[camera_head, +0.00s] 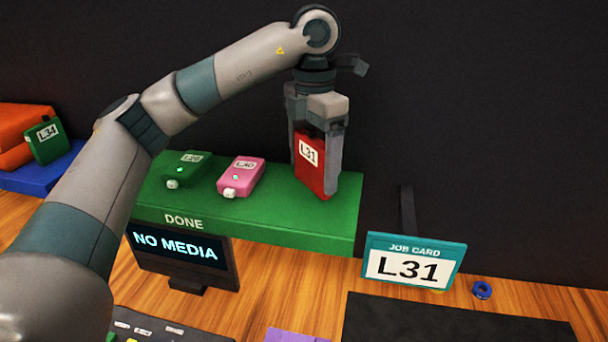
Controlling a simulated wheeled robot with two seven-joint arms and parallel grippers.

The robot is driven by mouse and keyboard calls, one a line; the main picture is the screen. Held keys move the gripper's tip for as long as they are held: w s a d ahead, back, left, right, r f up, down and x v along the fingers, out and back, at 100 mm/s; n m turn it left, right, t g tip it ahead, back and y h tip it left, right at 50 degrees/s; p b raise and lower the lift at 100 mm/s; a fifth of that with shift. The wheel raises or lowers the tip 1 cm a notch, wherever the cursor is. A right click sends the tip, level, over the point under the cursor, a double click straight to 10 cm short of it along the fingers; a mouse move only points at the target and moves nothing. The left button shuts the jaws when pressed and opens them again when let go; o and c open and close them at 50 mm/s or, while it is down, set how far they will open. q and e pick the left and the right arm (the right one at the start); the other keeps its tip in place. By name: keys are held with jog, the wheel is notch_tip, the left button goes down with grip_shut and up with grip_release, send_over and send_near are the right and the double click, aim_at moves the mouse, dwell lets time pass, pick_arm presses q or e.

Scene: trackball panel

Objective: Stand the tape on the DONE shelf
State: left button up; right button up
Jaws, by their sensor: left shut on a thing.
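The red tape (313,178), labelled L31, is upright between the fingers of my left gripper (318,160). The gripper is shut on it and points down over the right part of the green DONE shelf (300,222). The lower end of the tape is at the shelf top; I cannot tell whether it touches. A green tape (187,168) and a pink tape (240,177) lie flat on the shelf to the left. A teal job card (413,262) reads L31. My right gripper is not in view.
A dark screen (185,255) reading NO MEDIA stands in front of the shelf. At the far left, a green tape labelled L34 (45,140) and orange items (22,125) sit on a blue shelf (40,175). A blue ring (482,290) lies right of the card. A dark wall is behind.

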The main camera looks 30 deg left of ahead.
aim_at(305, 184)
pick_arm(q)
jog(key=shift+a+f, duration=0.4)
jog(key=shift+a, duration=0.35)
jog(key=shift+f, duration=0.1)
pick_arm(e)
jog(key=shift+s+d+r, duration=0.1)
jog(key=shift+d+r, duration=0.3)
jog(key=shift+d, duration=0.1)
pick_arm(q)
jog(key=shift+p, duration=0.3)
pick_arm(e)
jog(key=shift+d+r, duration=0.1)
pick_arm(q)
jog(key=shift+f, duration=0.3)
notch_tip(305, 184, down, 3)
jog(key=shift+r+p, duration=0.15)
jog(key=shift+p, duration=1.05)
jog(key=shift+a+f, duration=0.1)
jog(key=shift+f, duration=0.2)
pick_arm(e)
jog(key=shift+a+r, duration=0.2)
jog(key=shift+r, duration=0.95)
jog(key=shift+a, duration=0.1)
